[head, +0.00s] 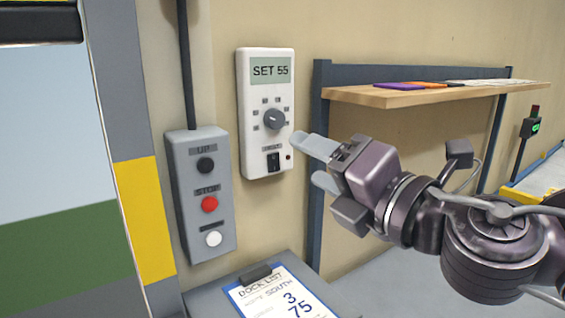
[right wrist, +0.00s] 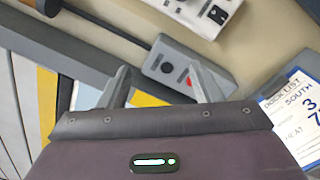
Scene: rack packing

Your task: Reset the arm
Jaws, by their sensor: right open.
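My right gripper (head: 318,166) is open and empty in the head view, in front of the wall just right of the white control box. Its fingers point left, and no contact with the box shows. The right wrist view also shows its two fingers (right wrist: 158,86) spread apart. The white control box (head: 265,112) has a display reading SET 55, a dark round knob (head: 274,119) and a black switch (head: 273,162) near its lower end. My left gripper is not in view.
A grey UP/STOP button box (head: 201,195) hangs on the wall at left, beside a yellow-marked doorway post (head: 145,222). A clipboard with a dock list (head: 280,297) lies below. A wooden shelf (head: 435,95) with flat coloured items stands behind my right arm.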

